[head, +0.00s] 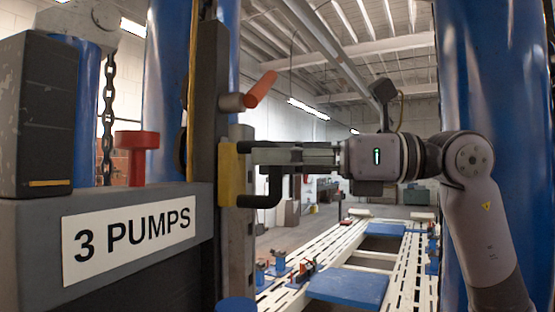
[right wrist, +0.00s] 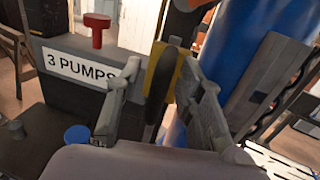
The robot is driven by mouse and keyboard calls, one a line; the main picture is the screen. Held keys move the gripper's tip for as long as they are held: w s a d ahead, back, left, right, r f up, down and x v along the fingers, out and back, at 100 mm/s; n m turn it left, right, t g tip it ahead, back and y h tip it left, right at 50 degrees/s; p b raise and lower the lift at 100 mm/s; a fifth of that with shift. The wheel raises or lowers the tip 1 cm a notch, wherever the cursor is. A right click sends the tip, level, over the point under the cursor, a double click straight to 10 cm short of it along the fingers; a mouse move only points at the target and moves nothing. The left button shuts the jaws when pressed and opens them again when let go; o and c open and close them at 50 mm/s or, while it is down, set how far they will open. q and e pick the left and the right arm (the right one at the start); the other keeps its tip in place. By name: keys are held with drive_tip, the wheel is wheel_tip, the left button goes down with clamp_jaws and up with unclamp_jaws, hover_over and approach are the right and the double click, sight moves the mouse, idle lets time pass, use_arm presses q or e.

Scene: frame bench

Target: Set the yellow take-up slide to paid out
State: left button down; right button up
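The yellow take-up slide (head: 229,175) sits on the dark upright post, left of centre in the head view. A black D-shaped handle (head: 273,188) sticks out from it to the right. My right gripper (head: 258,156) reaches in from the right at the slide and overlaps the handle. In the right wrist view the yellow slide (right wrist: 179,68) and its black handle (right wrist: 159,82) show between the two fingers of my right gripper (right wrist: 160,85). The fingers stand apart, one on each side of the handle; firm contact cannot be told. My left gripper is not in view.
A grey box with a "3 PUMPS" label (head: 128,238) stands at left, with a red knob (head: 137,155) on top. A red-tipped lever (head: 260,90) sticks out above the slide. Blue columns (head: 500,100) flank the view. A slotted white frame bench (head: 325,250) lies beyond.

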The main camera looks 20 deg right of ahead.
drive_tip(key=shift+f, duration=0.1)
drive_tip(key=shift+d, duration=0.25)
drive_tip(key=v, duration=1.1)
drive_tip(key=shift+s+d, duration=0.2)
drive_tip(key=shift+s, duration=0.05)
